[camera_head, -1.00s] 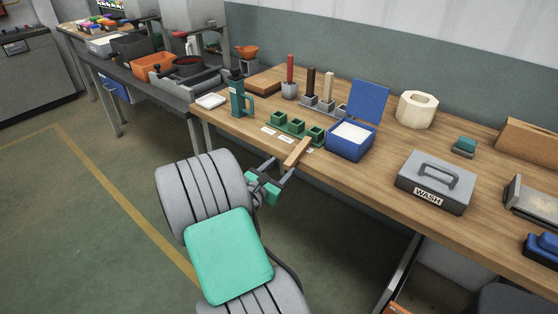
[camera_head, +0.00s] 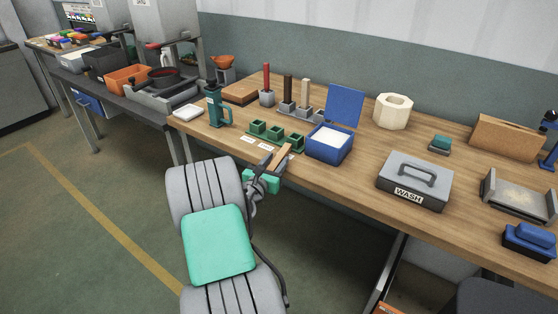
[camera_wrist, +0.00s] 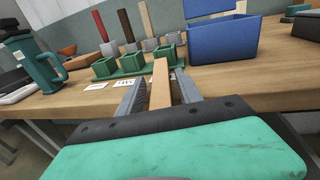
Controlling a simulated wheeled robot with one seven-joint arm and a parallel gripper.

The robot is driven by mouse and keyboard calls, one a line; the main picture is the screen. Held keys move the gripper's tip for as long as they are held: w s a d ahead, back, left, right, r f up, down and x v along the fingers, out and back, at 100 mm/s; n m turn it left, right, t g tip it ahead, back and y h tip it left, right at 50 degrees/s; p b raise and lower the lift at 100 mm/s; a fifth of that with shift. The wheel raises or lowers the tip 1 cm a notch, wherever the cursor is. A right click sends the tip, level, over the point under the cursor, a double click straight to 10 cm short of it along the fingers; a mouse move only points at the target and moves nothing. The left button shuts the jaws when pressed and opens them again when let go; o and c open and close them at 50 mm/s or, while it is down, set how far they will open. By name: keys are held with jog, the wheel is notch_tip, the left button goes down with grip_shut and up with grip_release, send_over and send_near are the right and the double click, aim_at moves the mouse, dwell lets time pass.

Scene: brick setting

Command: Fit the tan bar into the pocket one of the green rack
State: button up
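The tan bar (camera_head: 284,155) lies at the table's front, its near end past the edge. In the wrist view the tan bar (camera_wrist: 160,84) points away from me between my fingers. My gripper (camera_head: 276,160) is open, with a finger on each side of the bar and gaps showing in the wrist view (camera_wrist: 160,84). The green rack (camera_head: 275,135) stands just behind the bar, with three square pockets in a row; it also shows in the wrist view (camera_wrist: 131,64).
A blue open-lidded box (camera_head: 329,145) stands close right of the rack. A teal bottle (camera_head: 216,106) stands to its left. Behind are grey holders with a red rod (camera_head: 266,78), a dark rod (camera_head: 288,89) and a pale rod (camera_head: 305,94). A grey WASH box (camera_head: 414,181) is farther right.

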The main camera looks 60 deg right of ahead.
grip_shut()
jog(key=shift+r, duration=0.15)
dwell(0.4)
